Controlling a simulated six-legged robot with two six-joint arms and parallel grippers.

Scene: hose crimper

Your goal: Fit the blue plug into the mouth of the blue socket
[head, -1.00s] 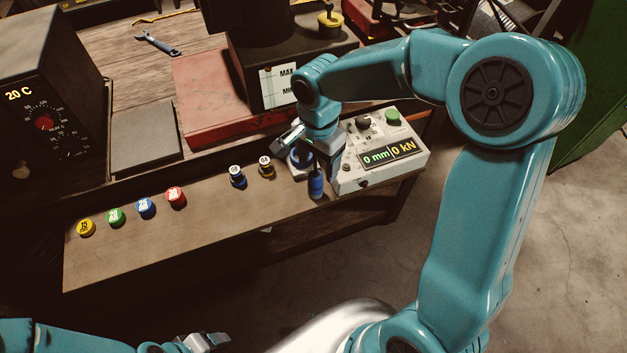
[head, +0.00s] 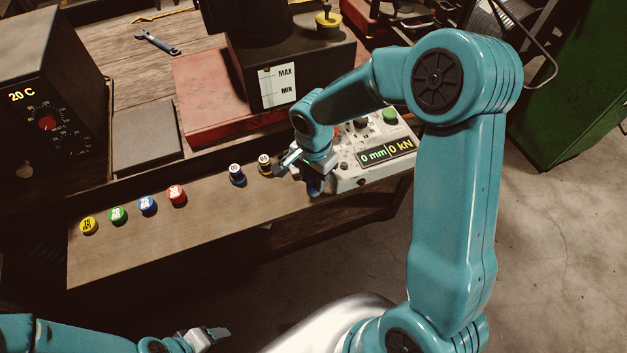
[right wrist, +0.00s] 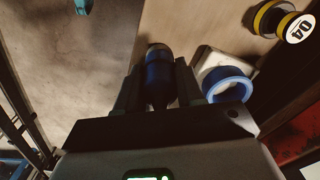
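My right gripper (head: 308,172) is above the bench's front strip, beside the display box. It is shut on the blue plug (right wrist: 158,75), a dark blue cylinder between its two fingers in the right wrist view. The blue socket (right wrist: 228,86) is a blue ring with a pale open mouth on a white base. In that view it lies right of the plug, apart from it. In the head view my gripper hides the socket. My left gripper (head: 206,336) is low at the bottom, away from the bench, its finger gap unclear.
Yellow (head: 89,226), green (head: 118,215), blue (head: 148,205) and red (head: 177,195) caps line the strip (head: 225,215). Two dark spools (head: 237,174) stand nearer the gripper. The display box (head: 378,155) reads 0 mm and 0 kN. A crimper with red base (head: 205,100) stands behind.

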